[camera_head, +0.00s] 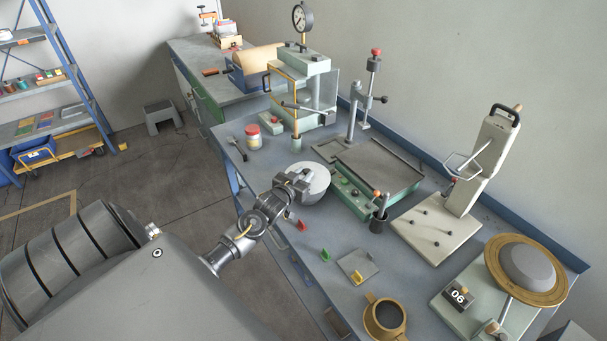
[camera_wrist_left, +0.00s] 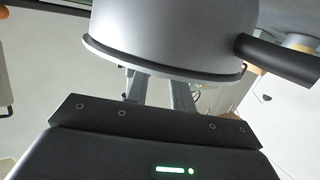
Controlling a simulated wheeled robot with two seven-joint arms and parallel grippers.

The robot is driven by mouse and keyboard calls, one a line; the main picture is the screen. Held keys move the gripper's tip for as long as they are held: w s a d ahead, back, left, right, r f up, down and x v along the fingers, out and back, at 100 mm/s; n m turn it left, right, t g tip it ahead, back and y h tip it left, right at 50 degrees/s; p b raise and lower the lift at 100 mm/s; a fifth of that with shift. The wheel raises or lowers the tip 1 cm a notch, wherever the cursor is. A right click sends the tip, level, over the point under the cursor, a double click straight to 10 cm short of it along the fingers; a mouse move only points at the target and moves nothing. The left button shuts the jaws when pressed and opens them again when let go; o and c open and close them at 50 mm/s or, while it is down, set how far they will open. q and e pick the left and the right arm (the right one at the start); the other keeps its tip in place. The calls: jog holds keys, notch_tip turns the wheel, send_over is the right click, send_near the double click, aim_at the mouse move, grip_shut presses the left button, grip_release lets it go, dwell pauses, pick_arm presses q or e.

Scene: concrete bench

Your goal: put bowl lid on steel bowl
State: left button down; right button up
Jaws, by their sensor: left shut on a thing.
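My left gripper (camera_head: 298,188) reaches in over the bench's near edge and is shut at the side of a pale round piece (camera_head: 315,178), which looks like the bowl lid. The gripper covers part of it. In the left wrist view, the fingers (camera_wrist_left: 157,90) reach up to a large grey rounded body (camera_wrist_left: 165,40) with a dark line along its rim. The exact contact is hidden behind the rim. I cannot make out a separate steel bowl, nor whether one lies under the pale piece. My right gripper is not in view.
A green-sided machine with a flat grey plate (camera_head: 380,168) stands just right of the gripper. A red-lidded jar (camera_head: 253,137) stands behind. Small red and green pieces, a grey tile (camera_head: 358,267) and a tan cup (camera_head: 386,317) lie nearer. A dark bar (camera_wrist_left: 276,59) shows in the wrist view.

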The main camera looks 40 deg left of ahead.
pick_arm(q)
jog(key=shift+f, duration=0.15)
jog(key=c, duration=1.2)
grip_release()
jog(key=shift+r+p, duration=0.3)
jog(key=shift+r, duration=0.25)
jog(key=shift+b+v, duration=1.1)
jog(key=shift+v, duration=4.95)
